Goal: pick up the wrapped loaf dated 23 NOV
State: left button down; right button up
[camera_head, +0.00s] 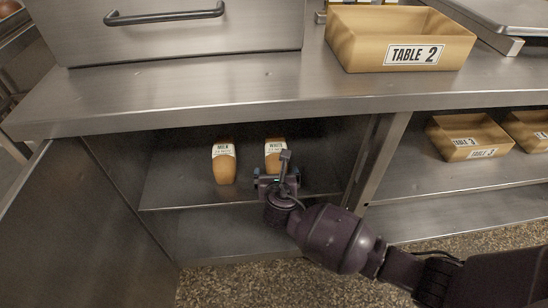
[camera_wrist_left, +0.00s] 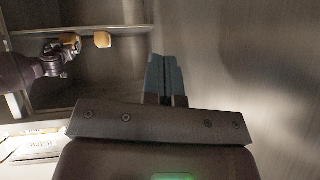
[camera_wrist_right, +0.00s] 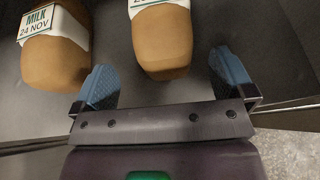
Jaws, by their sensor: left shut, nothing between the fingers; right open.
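Two wrapped loaves sit side by side on the lower shelf. The left loaf (camera_head: 224,165) reads MILK, and in the right wrist view this loaf (camera_wrist_right: 55,62) reads MILK 24 NOV. The right loaf (camera_head: 275,161) has a white label too small to read surely; in the right wrist view this loaf (camera_wrist_right: 163,45) has its label mostly cut off by the frame. My right gripper (camera_wrist_right: 165,78) is open, its fingers to either side of the right loaf's near end and not closed on it. My left gripper (camera_wrist_left: 166,75) is shut and empty, away from the loaves.
The steel counter (camera_head: 200,95) overhangs the loaf shelf (camera_head: 180,190). A steel upright (camera_head: 379,160) bounds the bay on the right. A TABLE 2 crate (camera_head: 350,50) stands on the counter. A TABLE 3 crate (camera_head: 455,131) and another crate (camera_head: 525,128) sit on the right shelf.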

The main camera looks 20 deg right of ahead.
aim_at(276, 156)
jog(key=shift+w+d+f, duration=0.15)
jog(key=shift+w+f, duration=0.1)
jog(key=shift+w, duration=0.05)
jog(key=shift+w+d+f+b, duration=0.1)
jog(key=shift+w+f+b, duration=0.1)
jog(key=shift+f+b, duration=0.15)
jog(key=w+f+b, duration=0.1)
jog(key=w+d+f+b, duration=0.1)
jog(key=shift+w+d+f, duration=0.15)
jog(key=shift+w+d, duration=0.05)
jog(key=shift+w, duration=0.2)
jog(key=shift+w+d+b, duration=0.1)
jog(key=shift+w+b, duration=0.25)
jog(key=shift+w, duration=0.05)
pick_arm(q)
jog(key=shift+s+a+f+n+t, duration=0.15)
jog(key=shift+a+n+t, duration=0.25)
jog(key=shift+t, duration=0.4)
pick_arm(e)
jog(key=shift+r, duration=0.25)
jog(key=c, duration=1.1)
